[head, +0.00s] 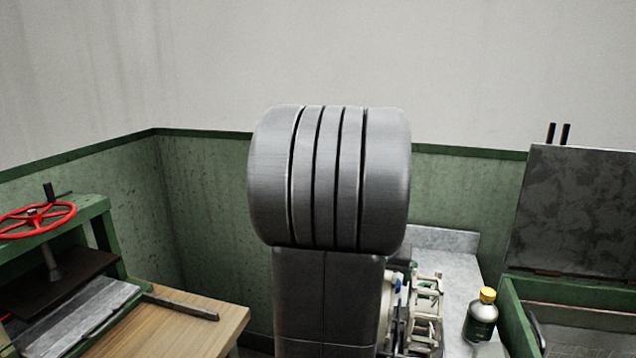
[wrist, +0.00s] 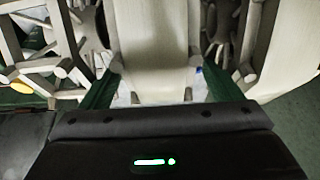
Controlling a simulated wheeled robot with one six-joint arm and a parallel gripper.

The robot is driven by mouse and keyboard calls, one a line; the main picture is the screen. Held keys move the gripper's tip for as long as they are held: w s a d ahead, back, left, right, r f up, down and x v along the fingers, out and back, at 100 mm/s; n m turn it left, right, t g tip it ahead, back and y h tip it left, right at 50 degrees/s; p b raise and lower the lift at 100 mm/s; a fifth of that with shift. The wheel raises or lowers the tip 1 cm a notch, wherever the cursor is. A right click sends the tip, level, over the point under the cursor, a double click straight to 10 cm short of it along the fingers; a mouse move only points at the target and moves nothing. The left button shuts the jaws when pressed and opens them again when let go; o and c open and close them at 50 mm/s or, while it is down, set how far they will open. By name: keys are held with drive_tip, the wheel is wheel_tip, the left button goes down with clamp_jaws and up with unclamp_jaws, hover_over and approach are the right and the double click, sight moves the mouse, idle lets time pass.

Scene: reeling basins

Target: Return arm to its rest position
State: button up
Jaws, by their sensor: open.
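My arm (head: 325,180) stands upright in the middle of the head view, its thick grey joint near the camera. My gripper is hidden in the head view. In the wrist view my gripper (wrist: 160,82) shows its dark body along the bottom, with a green light. Its jaws are open. A pale cream reel part (wrist: 155,40) lies in front of and between them; I cannot tell whether they touch it. Nothing is seen gripped.
Pale reel frames (head: 425,300) stand right of my arm, close around the gripper. A bottle with a yellow cap (head: 482,318) stands on a grey counter (head: 455,270). A green basin with a raised lid (head: 575,210) is at right. A red-wheeled press (head: 40,220) and wooden table (head: 165,325) are left.

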drive_tip(key=shift+r+p, duration=0.45)
drive_tip(key=shift+r, duration=0.7)
drive_tip(key=shift+s, duration=0.1)
